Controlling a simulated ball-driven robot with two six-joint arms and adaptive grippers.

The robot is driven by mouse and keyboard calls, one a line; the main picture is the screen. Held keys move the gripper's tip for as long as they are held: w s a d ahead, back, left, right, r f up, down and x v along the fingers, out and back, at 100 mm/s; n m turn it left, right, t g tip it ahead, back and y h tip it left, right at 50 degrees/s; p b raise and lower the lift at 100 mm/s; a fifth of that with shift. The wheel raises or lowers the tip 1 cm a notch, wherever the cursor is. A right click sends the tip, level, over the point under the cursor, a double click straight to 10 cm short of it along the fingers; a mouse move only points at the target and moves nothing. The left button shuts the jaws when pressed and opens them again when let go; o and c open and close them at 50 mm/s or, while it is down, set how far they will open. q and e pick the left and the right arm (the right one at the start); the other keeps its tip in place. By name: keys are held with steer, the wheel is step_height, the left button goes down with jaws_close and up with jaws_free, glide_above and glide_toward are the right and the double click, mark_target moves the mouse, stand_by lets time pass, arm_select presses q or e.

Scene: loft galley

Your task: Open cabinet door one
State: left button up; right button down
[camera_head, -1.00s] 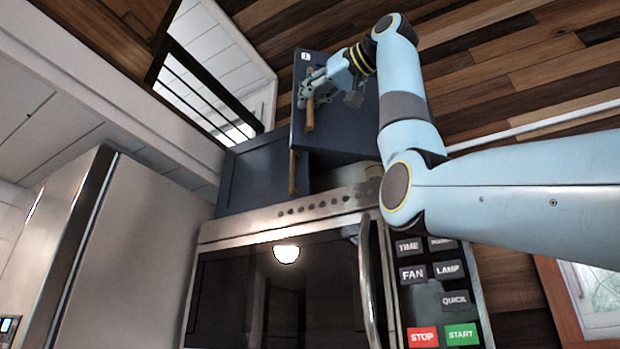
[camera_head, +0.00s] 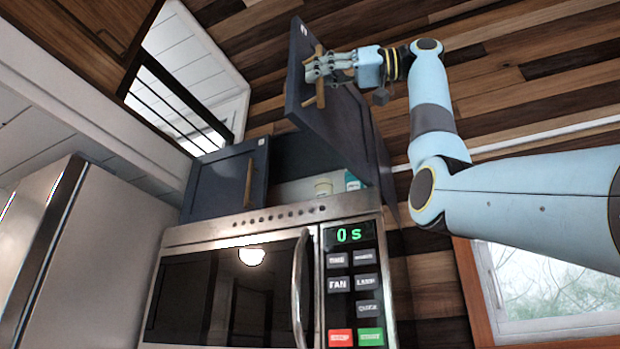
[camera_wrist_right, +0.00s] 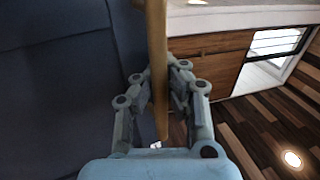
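Cabinet door one (camera_head: 335,110), dark navy with a small white label at its upper corner, stands swung open above the microwave in the head view. Its wooden bar handle (camera_head: 319,92) is upright on the door's face. My right gripper (camera_head: 318,70) is at this handle, with its fingers on both sides of it. In the right wrist view the handle (camera_wrist_right: 158,70) runs between the fingers of the right gripper (camera_wrist_right: 160,88), which look closed on it. The door face (camera_wrist_right: 60,85) fills the left of that view. My left gripper is not in view.
A second navy door (camera_head: 218,187) with a wooden handle is shut at the left. Inside the open cabinet stand a cream cup (camera_head: 323,187) and a teal-and-white item (camera_head: 352,181). The microwave (camera_head: 230,290) is below, the fridge (camera_head: 85,260) at left.

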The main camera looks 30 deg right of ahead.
steer(key=shift+s+d+r, duration=0.1)
steer(key=shift+s+d, duration=0.05)
steer(key=c, duration=1.3)
jaws_free()
steer(key=shift+d, duration=0.1)
steer(key=v, duration=1.1)
steer(key=shift+s+d, duration=0.25)
steer(key=shift+s, duration=0.05)
